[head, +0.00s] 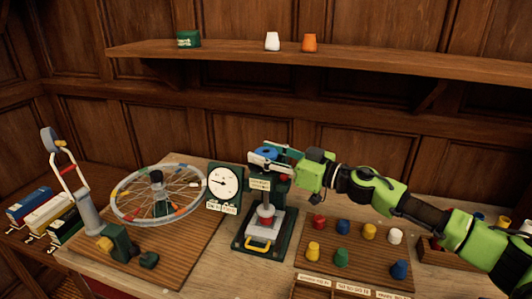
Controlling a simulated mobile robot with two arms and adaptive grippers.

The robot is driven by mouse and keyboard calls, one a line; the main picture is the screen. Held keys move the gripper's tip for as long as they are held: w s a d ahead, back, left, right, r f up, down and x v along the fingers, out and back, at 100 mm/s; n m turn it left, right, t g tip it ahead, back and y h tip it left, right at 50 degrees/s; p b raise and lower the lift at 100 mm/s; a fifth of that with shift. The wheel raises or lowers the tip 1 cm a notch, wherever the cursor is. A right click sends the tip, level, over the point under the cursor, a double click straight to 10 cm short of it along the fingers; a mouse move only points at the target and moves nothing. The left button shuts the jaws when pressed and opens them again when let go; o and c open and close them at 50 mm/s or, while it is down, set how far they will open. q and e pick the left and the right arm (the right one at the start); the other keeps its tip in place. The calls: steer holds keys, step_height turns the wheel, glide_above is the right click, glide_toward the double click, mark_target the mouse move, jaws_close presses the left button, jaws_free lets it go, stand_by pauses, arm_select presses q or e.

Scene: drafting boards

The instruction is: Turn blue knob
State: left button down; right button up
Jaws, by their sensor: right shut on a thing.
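The blue knob (265,152) sits on top of a small dark green press in the middle of the bench. My right gripper (268,162) reaches in from the right at the knob's height. Its fingers are shut on the blue knob and partly cover it. The press (240,243) has a label on its upper part, a red piece under its column and a yellow handle at its front. My left gripper is not in view.
A dial gauge (223,182) stands just left of the press, and a spoked wheel (128,207) is farther left. A board (315,262) with several coloured pegs lies to the right, under my right arm. A shelf (350,62) runs along the wall above.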

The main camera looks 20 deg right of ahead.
steer(key=shift+a+r+m+t+h+p, duration=0.15)
steer(key=shift+m+t+h+p, duration=1.2)
steer(key=shift+p, duration=1)
steer(key=shift+m+h+p, duration=0.35)
steer(key=shift+m+h, duration=0.1)
steer(key=shift+h, duration=0.5)
steer(key=h, duration=0.1)
steer(key=m+t+h, duration=0.1)
steer(key=shift+f+m+h, duration=0.25)
steer(key=shift+m+h, duration=0.05)
steer(key=m+h, duration=0.1)
steer(key=h, duration=0.1)
steer(key=shift+f+m+t+h+b, duration=0.1)
steer(key=shift+m+t+h+b, duration=0.2)
steer(key=shift+m+b, duration=0.1)
steer(key=shift+m+h+b, duration=0.65)
steer(key=shift+m+h, duration=0.15)
steer(key=shift+h, duration=0.4)
steer(key=m+g+h+b, duration=0.1)
steer(key=m+h+b, duration=0.2)
steer(key=h+b, duration=0.1)
steer(key=shift+f+h, duration=0.1)
steer(key=shift+h, duration=0.5)
steer(key=shift+r+m+g+h+b, duration=0.2)
steer(key=shift+m+g+h+b, duration=0.35)
steer(key=shift+m+h+b, duration=0.55)
steer(key=shift+r+h+b, duration=0.1)
steer(key=shift+h+b, duration=0.25)
steer(key=shift+h, duration=0.05)
steer(key=shift+r, duration=0.15)
